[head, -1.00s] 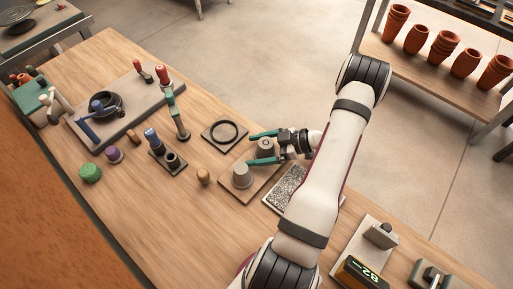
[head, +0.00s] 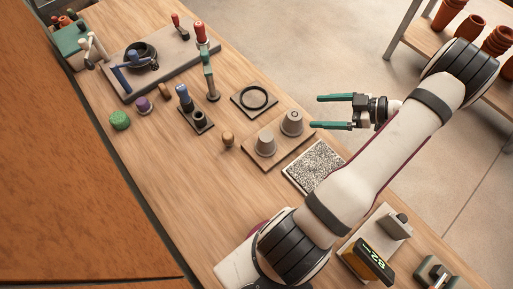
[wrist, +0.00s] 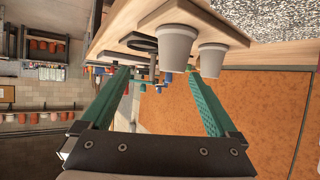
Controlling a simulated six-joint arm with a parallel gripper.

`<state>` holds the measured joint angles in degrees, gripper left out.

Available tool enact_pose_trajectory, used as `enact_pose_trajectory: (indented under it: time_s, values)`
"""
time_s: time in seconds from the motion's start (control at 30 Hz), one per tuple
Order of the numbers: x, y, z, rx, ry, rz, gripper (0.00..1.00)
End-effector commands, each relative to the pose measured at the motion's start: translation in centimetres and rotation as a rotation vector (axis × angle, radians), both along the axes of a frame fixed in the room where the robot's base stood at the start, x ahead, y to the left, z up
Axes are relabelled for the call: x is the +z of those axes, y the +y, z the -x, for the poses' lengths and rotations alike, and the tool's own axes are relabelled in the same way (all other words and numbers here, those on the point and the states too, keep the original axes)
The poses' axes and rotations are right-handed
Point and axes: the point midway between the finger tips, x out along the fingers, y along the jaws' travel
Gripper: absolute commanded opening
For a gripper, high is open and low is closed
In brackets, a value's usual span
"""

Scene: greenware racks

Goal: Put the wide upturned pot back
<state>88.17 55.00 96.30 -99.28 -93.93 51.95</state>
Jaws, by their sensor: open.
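Two grey upturned pots stand side by side on a wooden board: a near pot (head: 265,145) and a far pot (head: 291,123) with a dark ring on its top. I cannot tell for sure which is the wide one. My gripper (head: 316,112) is open and empty, its teal fingers pointing left toward the far pot, with a small gap to it. Neither is between the fingers.
A black ring on a dark square plate (head: 254,98) lies beyond the board. A speckled mat (head: 315,165) lies to its right, and a small wooden knob (head: 228,140) to its left. A scale with a lit display (head: 368,262) stands at the front right.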

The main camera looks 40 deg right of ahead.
Motion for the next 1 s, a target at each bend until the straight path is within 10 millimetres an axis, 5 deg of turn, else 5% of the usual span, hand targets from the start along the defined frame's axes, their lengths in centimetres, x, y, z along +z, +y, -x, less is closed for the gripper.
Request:
enact_pose_trajectory:
  time_s: [0.07, 0.2, 0.3, 0.37, 0.5, 0.63, 0.7, 0.8, 1.0]
  values:
    - [2.1, -2.0, -4.9, -0.099, 0.017, 0.107, 0.95]
    - [11.2, -4.7, -17.2, -0.526, 0.072, 0.378, 0.95]
    - [16.6, -0.5, -18.8, -0.836, 0.184, 0.412, 0.95]
    - [17.8, 4.6, -16.8, -0.974, 0.306, 0.353, 0.95]
    - [15.8, 20.1, -7.2, -1.05, 0.724, 0.118, 0.95]
    - [14.5, 30.2, 0.7, -0.943, 1.036, -0.03, 0.95]
    - [14.4, 33.4, 3.5, -0.888, 1.144, -0.073, 0.95]
    - [14.5, 35.5, 5.5, -0.845, 1.221, -0.102, 0.95]
    - [14.6, 35.7, 5.8, -0.841, 1.234, -0.107, 0.95]
